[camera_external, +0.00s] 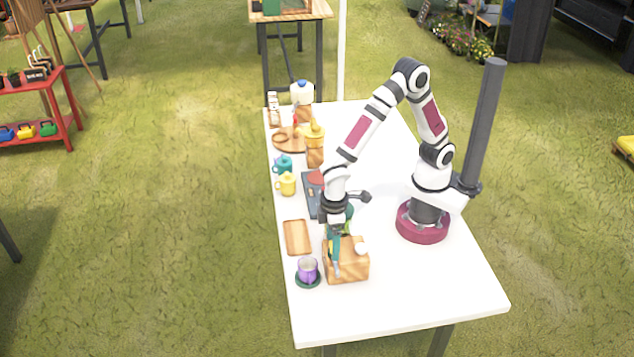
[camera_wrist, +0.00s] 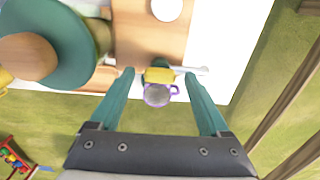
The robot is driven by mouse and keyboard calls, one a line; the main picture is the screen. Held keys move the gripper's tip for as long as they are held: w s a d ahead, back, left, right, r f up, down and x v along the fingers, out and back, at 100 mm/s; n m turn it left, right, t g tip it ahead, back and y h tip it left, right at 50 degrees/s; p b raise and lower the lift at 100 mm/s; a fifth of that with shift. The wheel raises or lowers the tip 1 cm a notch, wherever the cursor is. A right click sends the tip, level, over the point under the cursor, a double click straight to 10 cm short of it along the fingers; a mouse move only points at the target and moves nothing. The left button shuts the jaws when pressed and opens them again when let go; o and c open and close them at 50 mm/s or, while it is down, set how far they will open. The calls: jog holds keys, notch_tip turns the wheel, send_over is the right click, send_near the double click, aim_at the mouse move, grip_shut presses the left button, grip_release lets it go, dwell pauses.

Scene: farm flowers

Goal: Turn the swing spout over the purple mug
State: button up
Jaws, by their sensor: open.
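The purple mug (camera_external: 307,269) stands on a dark green coaster (camera_external: 308,283) left of a wooden block near the table's front. It also shows in the wrist view (camera_wrist: 157,96), partly covered by a yellow piece (camera_wrist: 158,75). The spout seems to be the pale bar (camera_wrist: 195,70) running right from there, partly behind a finger; its outlet is unclear. My gripper (camera_wrist: 159,73) is open, its teal fingers either side of the yellow piece, with no clear contact visible. In the external view my gripper (camera_external: 335,262) is down at the wooden block (camera_external: 350,270).
A round teal body (camera_wrist: 85,50) with a wooden top fills the wrist view's left. A white knob (camera_external: 361,248) sits on the block. A wooden tray (camera_external: 297,237), a yellow mug (camera_external: 286,184) and a teal mug (camera_external: 283,164) stand further back. The table's front right is clear.

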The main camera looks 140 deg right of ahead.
grip_shut()
dwell(0.3)
dwell(1.1)
